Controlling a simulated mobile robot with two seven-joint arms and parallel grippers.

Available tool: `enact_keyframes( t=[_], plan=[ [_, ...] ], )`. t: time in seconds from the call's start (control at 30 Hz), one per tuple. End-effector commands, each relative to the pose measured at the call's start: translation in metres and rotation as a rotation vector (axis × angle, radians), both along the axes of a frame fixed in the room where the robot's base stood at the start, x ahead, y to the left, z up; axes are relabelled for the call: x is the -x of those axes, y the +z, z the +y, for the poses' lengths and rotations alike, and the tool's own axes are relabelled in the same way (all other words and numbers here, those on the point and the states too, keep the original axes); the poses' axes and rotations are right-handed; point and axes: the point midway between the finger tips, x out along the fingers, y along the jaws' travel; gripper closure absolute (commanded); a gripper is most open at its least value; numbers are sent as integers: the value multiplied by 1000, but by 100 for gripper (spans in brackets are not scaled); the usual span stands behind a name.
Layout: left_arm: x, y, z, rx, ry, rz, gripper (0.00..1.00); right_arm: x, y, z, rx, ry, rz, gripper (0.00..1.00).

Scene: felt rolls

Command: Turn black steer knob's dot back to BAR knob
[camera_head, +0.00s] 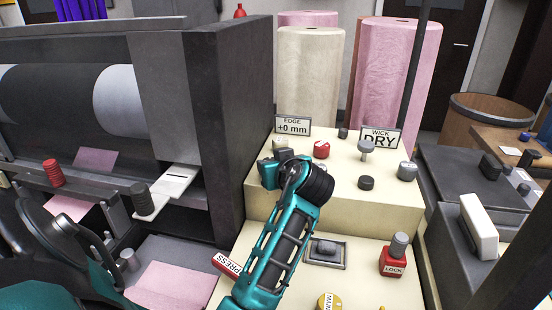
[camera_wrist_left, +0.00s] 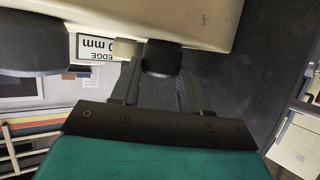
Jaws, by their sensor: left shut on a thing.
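My left gripper (camera_head: 280,163) is at the left edge of the cream panel's upper step (camera_head: 340,205), below the EDGE sign (camera_head: 292,126). In the left wrist view it is shut on a black knob (camera_wrist_left: 162,56), with one finger on each side. The head view hides this knob behind my gripper and wrist. No dot shows on the visible part of the knob. A pale cylindrical knob (camera_wrist_left: 125,48) stands beside it and also shows in the head view (camera_head: 280,143). I see no BAR label. My right gripper is not in view.
The lower step holds a red LOCK block (camera_head: 393,263). A dark machine housing (camera_head: 228,130) rises close on the left.

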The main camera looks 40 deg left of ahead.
Motion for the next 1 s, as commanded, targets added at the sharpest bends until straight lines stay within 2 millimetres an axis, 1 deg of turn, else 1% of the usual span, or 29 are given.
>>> enact_keyframes(
  t=[0.03, 0.1, 0.4, 0.63, 1.0],
  plan=[
    [2, 3, 0, 2, -35, 1, 85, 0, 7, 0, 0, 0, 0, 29],
    [3, 3, 2, 1, -85, 1, 85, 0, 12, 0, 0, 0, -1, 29],
    [6, 1, 4, 0, -243, 0, 85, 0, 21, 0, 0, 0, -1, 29],
    [6, 0, 4, 2, -293, 0, 85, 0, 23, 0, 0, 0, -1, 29],
    [6, 0, 4, 1, -300, 1, 85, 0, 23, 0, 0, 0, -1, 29]
  ],
)
